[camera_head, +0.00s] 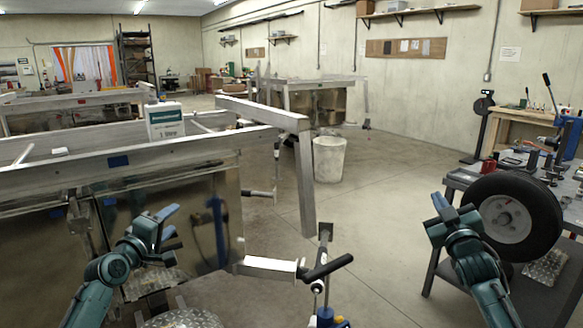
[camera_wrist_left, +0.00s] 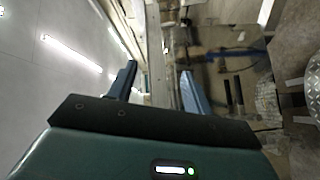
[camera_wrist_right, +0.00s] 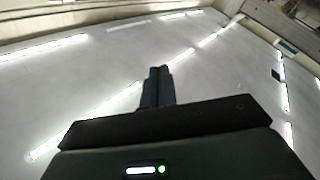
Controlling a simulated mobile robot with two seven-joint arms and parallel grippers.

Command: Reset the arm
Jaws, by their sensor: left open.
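My left gripper (camera_head: 172,228) is raised at the lower left, in front of the metal trailer frame (camera_head: 60,178). In the left wrist view its two fingers (camera_wrist_left: 158,88) stand apart with nothing between them. My right gripper (camera_head: 440,203) is raised at the right, in front of the tyre and workbench. In the right wrist view its two fingers (camera_wrist_right: 158,85) are together, pointing up towards the ceiling lights, with nothing seen between them.
A black tyre (camera_head: 516,218) leans at the cluttered workbench (camera_head: 455,180) on the right. A trailer jack with a black handle (camera_head: 328,267) stands at front centre. A white bin (camera_head: 328,160) stands behind the trailer frame. The concrete floor between trailer and bench is clear.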

